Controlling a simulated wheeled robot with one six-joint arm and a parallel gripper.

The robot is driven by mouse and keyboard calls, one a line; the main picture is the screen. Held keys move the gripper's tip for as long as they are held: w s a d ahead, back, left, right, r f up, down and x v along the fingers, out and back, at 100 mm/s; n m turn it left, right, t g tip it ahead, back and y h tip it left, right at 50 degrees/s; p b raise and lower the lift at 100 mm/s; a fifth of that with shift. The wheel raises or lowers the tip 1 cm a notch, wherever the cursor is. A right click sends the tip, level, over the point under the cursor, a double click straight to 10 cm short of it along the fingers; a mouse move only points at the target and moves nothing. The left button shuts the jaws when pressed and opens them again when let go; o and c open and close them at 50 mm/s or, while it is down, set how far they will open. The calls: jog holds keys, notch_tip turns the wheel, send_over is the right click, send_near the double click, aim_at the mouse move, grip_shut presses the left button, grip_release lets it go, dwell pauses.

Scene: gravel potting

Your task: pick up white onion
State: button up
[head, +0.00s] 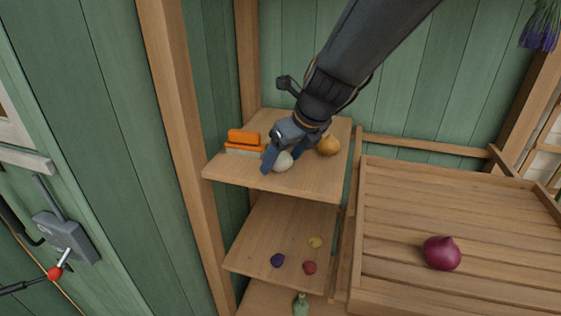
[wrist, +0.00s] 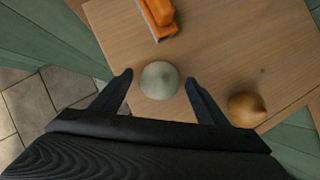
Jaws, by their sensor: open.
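The white onion (head: 283,161) rests on the top shelf board in the head view, partly hidden by my gripper. In the wrist view the white onion (wrist: 159,80) lies between the tips of my gripper (wrist: 160,84). My gripper (head: 274,160) is open, with one finger on each side of the onion in the wrist view. I see a gap between each finger and the onion there. A yellow-brown onion (head: 328,145) stands to the right on the same board and also shows in the wrist view (wrist: 246,109).
An orange object (head: 243,137) lies left of the white onion. Small coloured items, including a dark blue one (head: 278,260), lie on the shelf below. A red onion (head: 441,253) sits on a slatted wooden table (head: 400,190) at right. A wooden post (head: 180,140) stands left of the shelf.

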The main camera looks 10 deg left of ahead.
jog(key=c, duration=1.2)
jog(key=shift+r, duration=0.15)
